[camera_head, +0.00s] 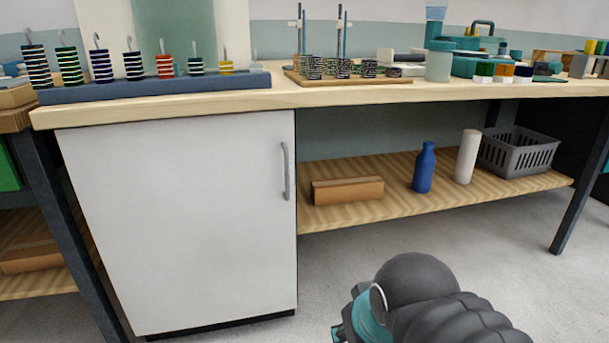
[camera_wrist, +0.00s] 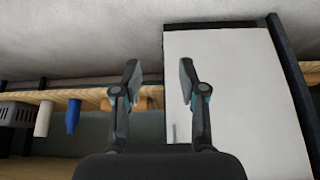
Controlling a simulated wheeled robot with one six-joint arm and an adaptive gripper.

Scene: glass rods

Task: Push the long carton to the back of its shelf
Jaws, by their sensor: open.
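The long brown carton (camera_head: 347,191) lies on its side on the wooden lower shelf (camera_head: 440,193), near the front edge and just right of the white cabinet. In the wrist view, which looks upside down, the carton (camera_wrist: 145,103) is partly hidden behind one finger. My gripper (camera_wrist: 158,76) is open, with nothing between its fingers. It is in front of the shelf and apart from the carton. In the head view my dark arm is at the bottom, and the fingers are mostly hidden or out of frame.
A blue bottle (camera_head: 424,167), a white cylinder (camera_head: 467,157) and a grey basket (camera_head: 519,152) stand right of the carton. The white cabinet (camera_head: 180,220) closes off the left. The tabletop (camera_head: 270,97) overhangs the shelf. Shelf room behind the carton looks clear.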

